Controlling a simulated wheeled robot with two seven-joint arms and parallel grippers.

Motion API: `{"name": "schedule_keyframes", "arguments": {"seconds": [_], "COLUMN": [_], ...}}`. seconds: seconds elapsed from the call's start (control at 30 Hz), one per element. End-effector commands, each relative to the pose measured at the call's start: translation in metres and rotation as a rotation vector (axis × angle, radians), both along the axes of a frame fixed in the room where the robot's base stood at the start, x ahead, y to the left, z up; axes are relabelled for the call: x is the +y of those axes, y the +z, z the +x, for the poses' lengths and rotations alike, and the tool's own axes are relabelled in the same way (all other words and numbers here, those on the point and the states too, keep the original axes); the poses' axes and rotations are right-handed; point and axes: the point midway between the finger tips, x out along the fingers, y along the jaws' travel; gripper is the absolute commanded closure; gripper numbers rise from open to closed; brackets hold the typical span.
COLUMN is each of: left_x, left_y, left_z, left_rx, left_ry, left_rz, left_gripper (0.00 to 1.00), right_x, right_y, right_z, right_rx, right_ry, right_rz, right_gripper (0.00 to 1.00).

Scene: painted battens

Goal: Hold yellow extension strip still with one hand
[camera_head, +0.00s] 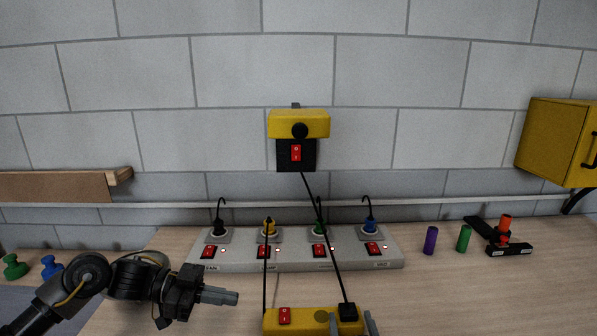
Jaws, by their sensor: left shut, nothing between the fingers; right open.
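The yellow extension strip (302,319) lies at the bottom edge of the view, partly cut off. It has a red switch at its left, a round dark socket and a black plug at its right end. My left gripper (232,298) is shut and empty, to the left of the strip and apart from it. My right gripper (355,327) shows only as grey fingertips at the strip's right end. It is open; whether it touches the strip cannot be told.
A grey power strip (293,258) with red switches and several plugs stands behind. A yellow and black switch box (299,124) is on the wall, its cable hanging down to the yellow strip. Purple (430,240) and green (464,238) cylinders stand right. A yellow cabinet (555,140) hangs at right.

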Motion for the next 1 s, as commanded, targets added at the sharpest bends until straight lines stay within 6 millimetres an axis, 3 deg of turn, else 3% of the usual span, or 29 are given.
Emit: {"name": "schedule_keyframes", "arguments": {"seconds": [0.2,0.43,0.6,1.0], "left_x": [0.0,0.0,0.0,0.0], "left_y": [0.0,0.0,0.0,0.0], "left_z": [0.0,0.0,0.0,0.0], "left_rx": [0.0,0.0,0.0,0.0], "left_ry": [0.0,0.0,0.0,0.0], "left_rz": [0.0,0.0,0.0,0.0], "left_gripper": [1.0,1.0,1.0,1.0], "right_x": [-0.002,-0.004,-0.004,-0.004], "right_y": [-0.001,-0.001,0.0,0.0], "right_z": [-0.048,-0.084,-0.094,-0.095], "right_rx": [0.004,0.003,0.001,0.001], "right_ry": [-0.001,-0.001,-0.001,-0.001], "right_rz": [0.004,0.002,0.001,0.0], "right_gripper": [0.38,0.38,0.38,0.38]}}
